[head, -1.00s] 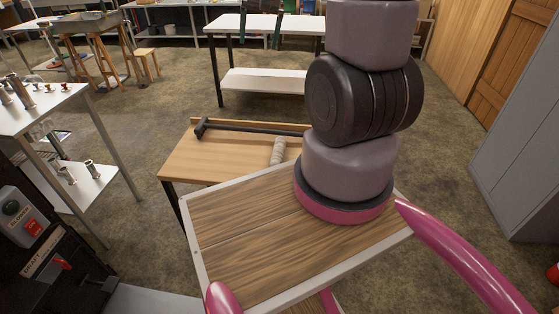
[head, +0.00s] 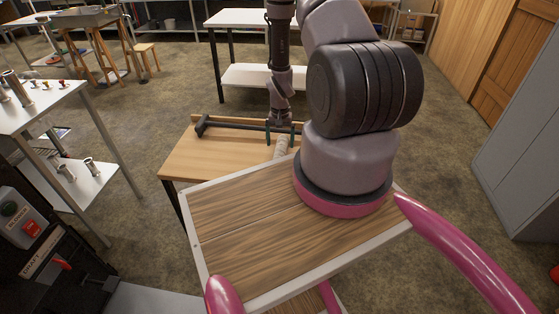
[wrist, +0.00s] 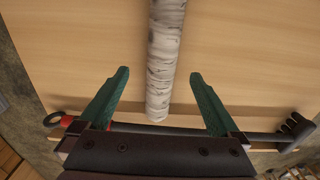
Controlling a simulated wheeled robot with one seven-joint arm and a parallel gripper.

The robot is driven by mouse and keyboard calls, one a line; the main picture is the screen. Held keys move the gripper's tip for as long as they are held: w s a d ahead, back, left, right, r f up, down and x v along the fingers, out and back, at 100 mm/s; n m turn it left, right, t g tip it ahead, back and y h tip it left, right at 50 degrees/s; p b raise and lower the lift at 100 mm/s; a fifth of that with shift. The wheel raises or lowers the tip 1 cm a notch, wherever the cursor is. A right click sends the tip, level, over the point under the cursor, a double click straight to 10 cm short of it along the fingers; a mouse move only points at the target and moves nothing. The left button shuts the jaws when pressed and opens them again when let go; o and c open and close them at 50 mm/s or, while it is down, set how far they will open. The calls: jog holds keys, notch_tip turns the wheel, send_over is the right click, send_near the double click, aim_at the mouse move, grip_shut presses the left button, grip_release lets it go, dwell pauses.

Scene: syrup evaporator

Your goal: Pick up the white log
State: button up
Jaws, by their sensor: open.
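The white log (wrist: 164,55) has pale birch-like bark with dark flecks and lies on the wooden table. In the wrist view it runs from the top edge down to an end between my fingers. In the head view the log (head: 281,148) is partly hidden by my gripper and arm. My gripper (wrist: 159,85) has two green fingers, open and empty, one on each side of the log's near end with a gap on both sides. In the head view my gripper (head: 284,137) is over the back part of the table.
A dark long-handled tool (wrist: 215,137) lies along the table's back edge, beyond the log's end; it also shows in the head view (head: 228,125). The wooden table (head: 195,160) is otherwise clear. A white table (head: 240,75) stands behind.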

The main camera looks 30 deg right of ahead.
aim_at(279, 155)
jog(key=f, duration=0.8)
jog(key=shift+a+f, duration=0.2)
jog(key=shift+f, duration=0.1)
grip_shut()
